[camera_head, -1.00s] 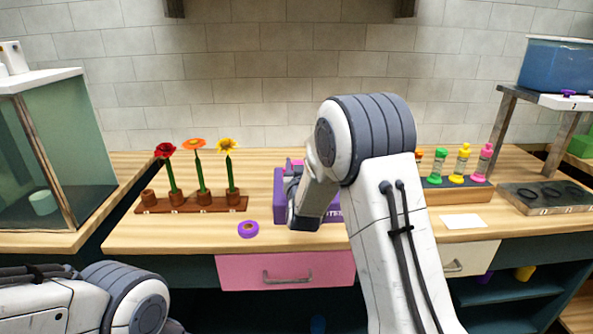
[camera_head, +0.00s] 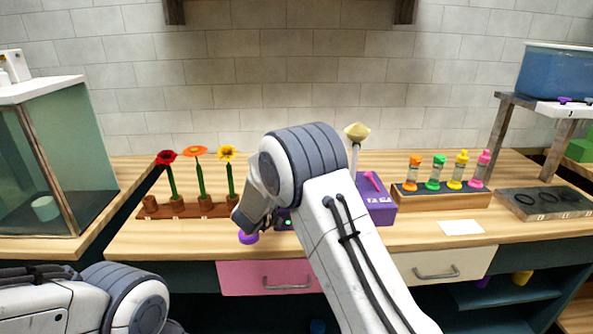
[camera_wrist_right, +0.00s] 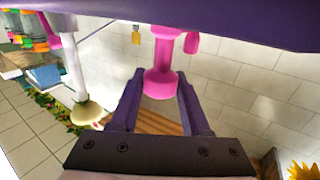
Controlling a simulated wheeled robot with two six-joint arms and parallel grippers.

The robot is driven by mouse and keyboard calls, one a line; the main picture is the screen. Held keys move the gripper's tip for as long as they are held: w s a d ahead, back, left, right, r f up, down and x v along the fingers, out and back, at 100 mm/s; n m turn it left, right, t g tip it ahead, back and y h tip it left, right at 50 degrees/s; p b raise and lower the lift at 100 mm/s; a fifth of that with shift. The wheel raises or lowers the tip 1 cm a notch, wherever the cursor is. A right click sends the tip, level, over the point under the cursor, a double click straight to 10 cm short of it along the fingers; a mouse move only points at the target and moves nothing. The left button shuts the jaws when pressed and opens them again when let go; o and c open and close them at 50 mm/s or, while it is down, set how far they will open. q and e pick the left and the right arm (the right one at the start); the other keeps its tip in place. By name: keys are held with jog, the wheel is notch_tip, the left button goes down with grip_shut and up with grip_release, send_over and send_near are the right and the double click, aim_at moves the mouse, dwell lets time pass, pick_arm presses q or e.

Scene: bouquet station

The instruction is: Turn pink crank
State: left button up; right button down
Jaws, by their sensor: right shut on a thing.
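The purple box (camera_head: 380,208) stands on the counter, its left part hidden behind my right arm. A small pink piece (camera_head: 373,181) shows on its top. In the right wrist view, the purple box edge (camera_wrist_right: 240,25) crosses the top, and a pink crank handle (camera_wrist_right: 163,50) with a flared end reaches down from it. My right gripper (camera_wrist_right: 160,88) has its two purple fingers on either side of that flared end, shut on it.
A pale bud (camera_head: 357,132) on a white stem rises by the box. The flower rack (camera_head: 205,208) is farther left; a rack of colourful bottles (camera_head: 445,197) is to the right.

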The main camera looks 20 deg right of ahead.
jog(key=shift+c, duration=1.9)
grip_release()
jog(key=shift+a, duration=0.1)
jog(key=b+v, duration=0.1)
jog(key=v, duration=0.9)
jog(key=shift+s+a, duration=0.1)
